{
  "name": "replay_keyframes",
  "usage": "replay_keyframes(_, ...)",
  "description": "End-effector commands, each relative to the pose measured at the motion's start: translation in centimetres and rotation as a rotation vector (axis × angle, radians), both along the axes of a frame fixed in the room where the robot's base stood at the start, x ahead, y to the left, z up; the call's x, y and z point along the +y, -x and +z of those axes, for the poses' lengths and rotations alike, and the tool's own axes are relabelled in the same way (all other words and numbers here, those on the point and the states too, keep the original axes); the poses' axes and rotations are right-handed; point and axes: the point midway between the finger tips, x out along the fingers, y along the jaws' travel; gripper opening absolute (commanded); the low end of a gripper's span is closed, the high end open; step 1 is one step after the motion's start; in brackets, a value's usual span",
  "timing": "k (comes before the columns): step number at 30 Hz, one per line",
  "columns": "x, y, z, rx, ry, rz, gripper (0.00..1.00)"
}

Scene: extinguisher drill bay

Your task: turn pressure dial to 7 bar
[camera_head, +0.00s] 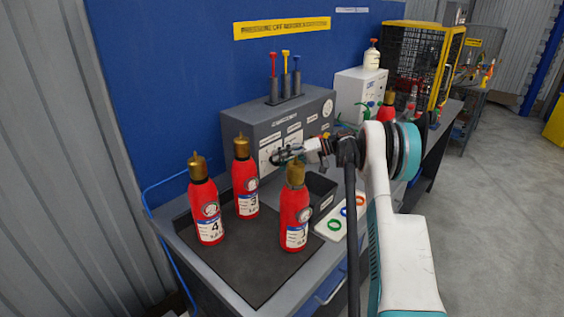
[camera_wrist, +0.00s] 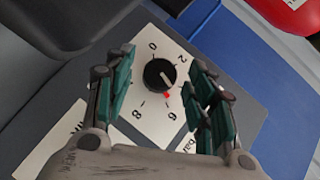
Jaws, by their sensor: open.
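The pressure dial (camera_wrist: 158,74) is a round black knob on a white scale plate (camera_wrist: 125,120), marked 0, 2, 4, 6 and 8. A small red mark shows at the knob's edge on the side of the 6. A pale line shows on the knob, too small to read exactly. My gripper (camera_wrist: 163,70) is open, with one green-padded finger on each side of the knob in the picture. A gap shows between knob and pads; the depth is unclear. In the head view my gripper (camera_head: 287,154) is at the front of the grey box (camera_head: 240,127) and hides the dial.
Several red bottles (camera_head: 207,208) stand on a dark mat (camera_head: 262,266) left of and below my arm. A dark open bin (camera_head: 318,186) and a white tray with coloured rings (camera_head: 330,229) lie close by. A red object (camera_wrist: 290,12) shows at the wrist view's upper right.

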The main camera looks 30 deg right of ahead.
Motion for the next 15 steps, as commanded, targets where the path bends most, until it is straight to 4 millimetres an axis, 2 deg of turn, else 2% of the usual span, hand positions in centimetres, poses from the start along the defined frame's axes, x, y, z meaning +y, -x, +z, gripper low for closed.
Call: replay_keyframes(15, -7.8, 4.2, 3.2, 0.0, 0.0, -0.003, 0.51)
